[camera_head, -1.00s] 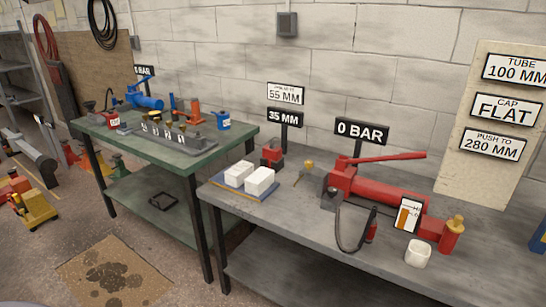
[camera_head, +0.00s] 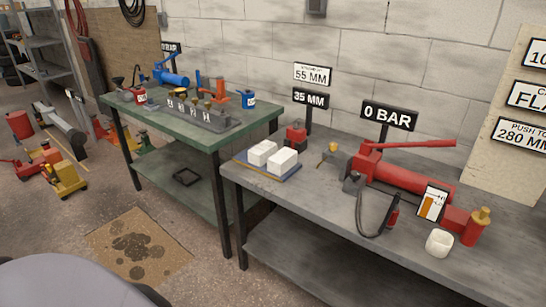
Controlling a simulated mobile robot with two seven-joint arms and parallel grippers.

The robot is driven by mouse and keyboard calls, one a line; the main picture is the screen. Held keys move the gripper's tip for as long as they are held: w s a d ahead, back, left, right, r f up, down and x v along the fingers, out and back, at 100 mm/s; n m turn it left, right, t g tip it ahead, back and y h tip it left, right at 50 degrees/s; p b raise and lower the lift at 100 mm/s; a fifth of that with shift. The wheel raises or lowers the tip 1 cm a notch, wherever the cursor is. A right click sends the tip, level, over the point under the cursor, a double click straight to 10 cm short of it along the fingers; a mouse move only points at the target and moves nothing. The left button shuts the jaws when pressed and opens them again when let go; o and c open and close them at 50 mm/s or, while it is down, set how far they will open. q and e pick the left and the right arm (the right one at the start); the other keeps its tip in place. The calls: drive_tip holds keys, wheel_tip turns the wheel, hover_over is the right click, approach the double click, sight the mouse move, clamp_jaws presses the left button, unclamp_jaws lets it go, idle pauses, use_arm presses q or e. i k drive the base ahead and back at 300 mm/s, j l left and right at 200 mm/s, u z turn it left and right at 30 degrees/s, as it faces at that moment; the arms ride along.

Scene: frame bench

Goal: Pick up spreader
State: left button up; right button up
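No label in view names the spreader. A small red block-like tool (camera_head: 296,134) with a dark top stands at the back of the grey bench (camera_head: 330,200), by the 35 MM sign (camera_head: 311,98) and 55 MM sign (camera_head: 313,74). It may be the spreader, but I cannot tell for sure. A small brass-coloured piece (camera_head: 330,149) lies to its right. Neither of my grippers is in view.
White blocks (camera_head: 283,161) sit on a blue-edged board in front of the red tool. A red hydraulic pump (camera_head: 400,175) with a hose and a white cup (camera_head: 439,243) are to the right. A green table (camera_head: 195,131) holds more tools. The oil-stained floor mat (camera_head: 135,245) lies in front.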

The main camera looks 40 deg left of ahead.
sight(296, 133)
drive_tip(key=j+z, duration=0.15)
drive_tip(key=z, duration=0.5)
drive_tip(key=j+z, duration=0.6)
drive_tip(key=k+j+z, duration=0.15)
drive_tip(key=j, duration=0.25)
drive_tip(key=k+j+z, duration=0.15)
drive_tip(key=j, duration=0.25)
drive_tip(key=k+j, duration=0.1)
drive_tip(key=j, duration=0.25)
drive_tip(key=k+j+z, duration=0.1)
drive_tip(key=j, duration=0.3)
drive_tip(key=k+j, duration=0.15)
drive_tip(key=j, duration=0.2)
drive_tip(key=k+j+z, duration=0.1)
drive_tip(key=j, duration=0.25)
drive_tip(key=k+j, duration=0.05)
